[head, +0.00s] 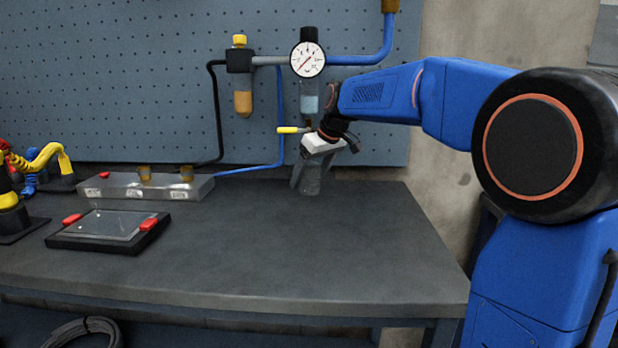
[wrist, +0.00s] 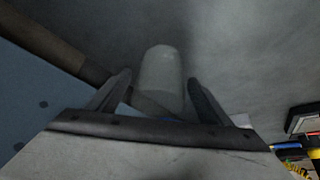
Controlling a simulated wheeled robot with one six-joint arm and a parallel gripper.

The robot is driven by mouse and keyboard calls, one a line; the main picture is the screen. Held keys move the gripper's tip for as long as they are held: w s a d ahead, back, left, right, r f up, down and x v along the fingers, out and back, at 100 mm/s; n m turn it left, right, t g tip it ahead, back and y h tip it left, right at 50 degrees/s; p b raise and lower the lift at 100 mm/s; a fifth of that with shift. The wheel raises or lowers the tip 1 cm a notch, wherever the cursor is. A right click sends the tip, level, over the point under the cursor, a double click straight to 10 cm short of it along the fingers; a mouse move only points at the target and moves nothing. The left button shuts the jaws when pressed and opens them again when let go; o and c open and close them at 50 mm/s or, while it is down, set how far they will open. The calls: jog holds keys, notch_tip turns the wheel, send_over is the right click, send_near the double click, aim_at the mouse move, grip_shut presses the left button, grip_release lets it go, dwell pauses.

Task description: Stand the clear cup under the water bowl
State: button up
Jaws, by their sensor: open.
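The clear cup (head: 311,187) stands at the back of the bench, below the gauge unit, and looks upright. In the wrist view the pale, see-through cup (wrist: 160,68) lies between the two fingers. My gripper (head: 307,177) is open around the cup from above, a finger on each side; in the wrist view the gripper (wrist: 159,82) shows gaps beside the cup. The water bowl (head: 308,97), with bluish liquid, hangs under the round gauge (head: 308,59), above my gripper. My wrist partly hides its lower end. I cannot tell whether the cup is exactly beneath it.
A yellow-handled lever (head: 290,130) sticks out left, just above my gripper. An amber bowl (head: 243,103) hangs farther left. A manifold block (head: 150,187) and a tablet (head: 108,228) occupy the bench's left. The bench (head: 300,255) front and right are clear.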

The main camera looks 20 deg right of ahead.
jog(key=v, duration=1.1)
jog(key=shift+r, duration=0.25)
jog(key=shift+s, duration=0.1)
